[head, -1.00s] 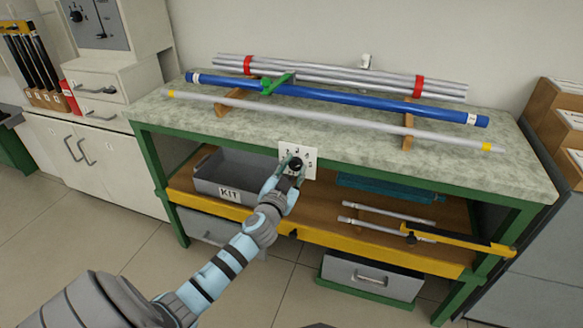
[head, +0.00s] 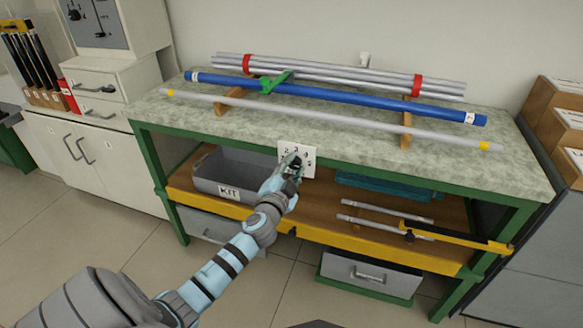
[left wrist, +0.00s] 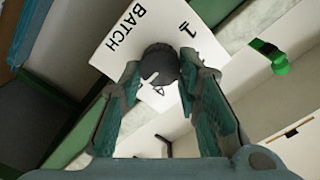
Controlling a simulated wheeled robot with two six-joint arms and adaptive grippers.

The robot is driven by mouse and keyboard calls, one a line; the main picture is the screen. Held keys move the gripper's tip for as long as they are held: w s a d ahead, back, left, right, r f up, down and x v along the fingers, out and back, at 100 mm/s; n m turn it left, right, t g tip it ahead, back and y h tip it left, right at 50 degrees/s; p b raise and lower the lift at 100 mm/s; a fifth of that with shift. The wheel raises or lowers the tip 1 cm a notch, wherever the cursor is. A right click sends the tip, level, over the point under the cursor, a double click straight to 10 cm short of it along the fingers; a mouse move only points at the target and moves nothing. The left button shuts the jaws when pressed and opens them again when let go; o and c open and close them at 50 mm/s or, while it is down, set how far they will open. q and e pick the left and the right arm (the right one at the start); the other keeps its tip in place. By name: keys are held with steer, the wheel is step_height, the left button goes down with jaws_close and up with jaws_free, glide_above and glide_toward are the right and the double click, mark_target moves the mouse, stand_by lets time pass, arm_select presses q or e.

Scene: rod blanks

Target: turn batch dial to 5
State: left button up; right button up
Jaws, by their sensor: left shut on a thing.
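The batch dial is a dark round knob (left wrist: 158,65) on a white plate (head: 309,160) with printed numbers, fixed at the front edge of the bench. In the left wrist view the plate (left wrist: 120,38) reads "BATCH", with a "1" to the right of the knob. My left gripper (head: 291,165) is at the plate, shut on the knob, with a fingertip on each side of it in the left wrist view (left wrist: 158,78). The fingers hide much of the knob and some numbers, so I cannot read its setting. My right gripper is not in view.
The bench top (head: 350,145) carries a blue tube (head: 340,97), a long grey rod (head: 330,120) and a bundle of grey rods (head: 340,75). A grey KIT bin (head: 205,185) and short rods (head: 385,211) are on the shelf below.

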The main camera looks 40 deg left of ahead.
arm_select(q)
steer(key=shift+f, duration=0.15)
steer(key=o, duration=0.9)
steer(key=shift+o, duration=1.2)
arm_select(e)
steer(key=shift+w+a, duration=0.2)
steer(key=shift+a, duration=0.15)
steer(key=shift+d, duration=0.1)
arm_select(q)
steer(key=shift+s, duration=0.2)
steer(key=v, duration=1.1)
steer(key=shift+s+d, duration=0.2)
steer(key=shift+s, duration=0.1)
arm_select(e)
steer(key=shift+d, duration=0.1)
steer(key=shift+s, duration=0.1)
